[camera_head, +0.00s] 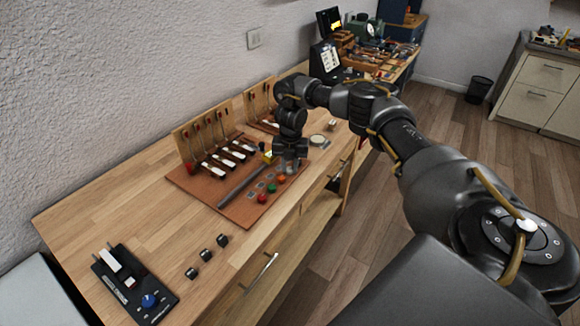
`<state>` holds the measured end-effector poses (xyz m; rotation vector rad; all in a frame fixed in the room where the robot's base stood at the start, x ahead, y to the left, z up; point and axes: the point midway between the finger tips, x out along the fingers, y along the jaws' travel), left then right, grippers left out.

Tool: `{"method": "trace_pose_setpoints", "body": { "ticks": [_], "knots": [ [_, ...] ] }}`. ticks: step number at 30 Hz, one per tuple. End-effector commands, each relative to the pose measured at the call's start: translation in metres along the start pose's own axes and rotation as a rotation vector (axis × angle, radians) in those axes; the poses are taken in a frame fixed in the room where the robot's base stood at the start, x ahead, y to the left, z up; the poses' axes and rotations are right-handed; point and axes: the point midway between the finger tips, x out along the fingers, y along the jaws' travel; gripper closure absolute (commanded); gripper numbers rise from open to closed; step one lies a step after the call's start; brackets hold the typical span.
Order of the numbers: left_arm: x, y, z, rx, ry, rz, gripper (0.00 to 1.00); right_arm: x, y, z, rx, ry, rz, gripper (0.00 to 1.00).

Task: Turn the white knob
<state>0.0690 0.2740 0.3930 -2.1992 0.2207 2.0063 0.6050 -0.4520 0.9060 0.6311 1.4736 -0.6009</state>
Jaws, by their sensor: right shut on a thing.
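My right gripper (290,160) points down over the far right end of the reddish-brown board (198,186) on the workbench. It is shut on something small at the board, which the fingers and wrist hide. I cannot make out a white knob clearly; it may be behind the gripper. A row of small coloured knobs, among them a red one (262,198), a green one (271,188) and an orange one (281,179), runs along the board's front edge up to the gripper. My left gripper is not in view.
White-tipped key levers (222,158) stand at the board's back. A long grey bar (240,184) lies in front of them. A black box with a blue knob (150,301) and several small black blocks (206,255) sit nearer.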

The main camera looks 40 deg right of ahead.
Motion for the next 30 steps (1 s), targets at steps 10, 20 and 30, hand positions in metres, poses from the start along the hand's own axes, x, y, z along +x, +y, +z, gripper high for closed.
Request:
{"method": "trace_pose_setpoints", "body": {
  "ticks": [10, 20, 30],
  "knots": [
    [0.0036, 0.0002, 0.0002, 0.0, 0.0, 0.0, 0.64, 0.0007, 0.0, -0.0005, -0.152, 0.004, -0.001, 1.0],
    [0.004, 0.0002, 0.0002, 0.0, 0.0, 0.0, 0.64, 0.0005, -0.0001, -0.0005, -0.185, 0.005, -0.001, 1.0],
    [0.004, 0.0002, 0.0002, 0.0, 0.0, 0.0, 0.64, 0.0005, -0.0002, -0.0005, -0.184, 0.005, -0.001, 0.68]
  ]
}}
